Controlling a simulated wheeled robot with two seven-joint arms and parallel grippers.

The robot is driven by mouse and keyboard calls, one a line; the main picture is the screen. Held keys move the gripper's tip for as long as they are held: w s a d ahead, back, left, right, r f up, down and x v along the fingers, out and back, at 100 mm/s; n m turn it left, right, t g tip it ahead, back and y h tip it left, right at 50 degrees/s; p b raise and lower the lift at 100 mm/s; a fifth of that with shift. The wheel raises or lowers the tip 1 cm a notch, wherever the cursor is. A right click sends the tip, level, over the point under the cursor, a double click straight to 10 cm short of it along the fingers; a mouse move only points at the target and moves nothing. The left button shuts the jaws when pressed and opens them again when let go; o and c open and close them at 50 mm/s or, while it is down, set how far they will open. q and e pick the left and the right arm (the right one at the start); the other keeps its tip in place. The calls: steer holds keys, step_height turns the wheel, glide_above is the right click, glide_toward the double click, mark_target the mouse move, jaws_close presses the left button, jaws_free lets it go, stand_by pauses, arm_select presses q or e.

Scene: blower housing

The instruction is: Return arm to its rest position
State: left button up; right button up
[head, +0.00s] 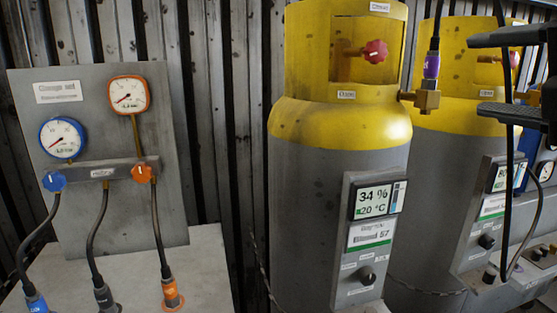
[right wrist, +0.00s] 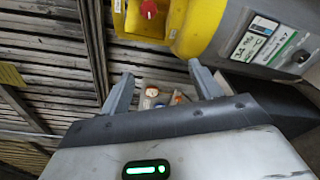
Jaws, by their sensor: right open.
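My right gripper (head: 476,75) reaches in from the right edge of the head view, in front of the second yellow-topped cylinder (head: 463,62). Its two dark fingers are spread apart with nothing between them. In the right wrist view both grey fingers of this gripper (right wrist: 160,70) stand open and empty, with the small gauges far off between them. My left gripper and arm are in neither view.
A grey cylinder with a yellow collar (head: 340,170) stands mid-view with a red knob (head: 376,51) and a display reading 34 %. A gauge panel (head: 60,110) with hoses stands at left. A hose with a purple fitting (head: 432,66) hangs near my right gripper.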

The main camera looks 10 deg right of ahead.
steer(key=w+a+f+m+g+y, duration=0.1)
steer(key=w+a+f+m+y, duration=0.15)
steer(key=f, duration=0.65)
steer(key=w+a+f+m+g+y, duration=0.1)
steer(key=w+a+f+m, duration=0.25)
steer(key=f, duration=0.65)
steer(key=w+a+f+m+g+y, duration=0.2)
steer(key=w+f, duration=0.1)
steer(key=f, duration=0.6)
steer(key=s+a+f+m+g+h, duration=0.1)
steer(key=s+a+f+m, duration=0.1)
steer(key=s+f+m, duration=0.3)
steer(key=s+a+f+m+h, duration=0.2)
steer(key=s+a+f+m, duration=0.1)
steer(key=f, duration=0.9)
steer(key=s+a+f+m+g+h+p, duration=0.1)
steer(key=s+a+f+m+h, duration=0.1)
steer(key=s+f+m, duration=0.4)
step_height(320, 180, down, 3)
steer(key=shift+s+a+m+g, duration=0.3)
steer(key=shift+s+a+m, duration=0.05)
steer(key=shift+a+m, duration=0.1)
